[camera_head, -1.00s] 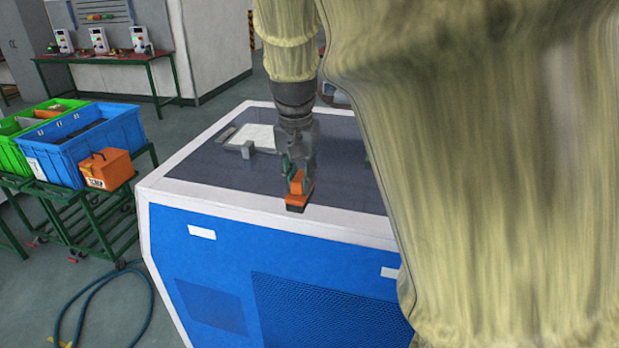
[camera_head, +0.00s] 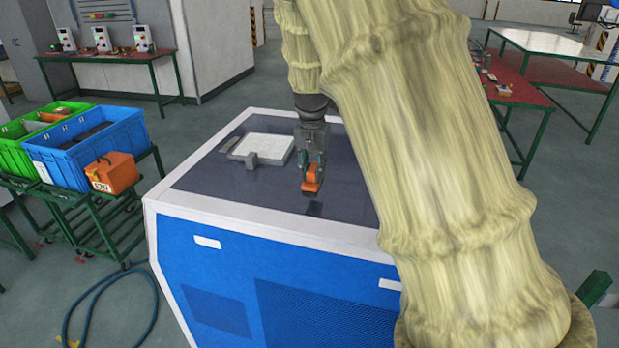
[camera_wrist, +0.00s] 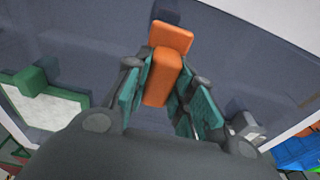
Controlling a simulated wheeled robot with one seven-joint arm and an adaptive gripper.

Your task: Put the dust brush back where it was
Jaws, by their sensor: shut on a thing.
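The orange dust brush (camera_head: 312,186) is held between the fingers of my gripper (camera_head: 313,172), over the dark top of the blue generator (camera_head: 215,190). A small dark patch lies on the top just below the brush; I cannot tell whether the brush touches the surface. In the wrist view the orange brush (camera_wrist: 163,75) sits between the teal finger pads of my gripper (camera_wrist: 165,88). The brush's underside is hidden.
A blue crate (camera_head: 75,160) and an orange box (camera_head: 112,174) stand on a green cart at left. The generator's front top is clear.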

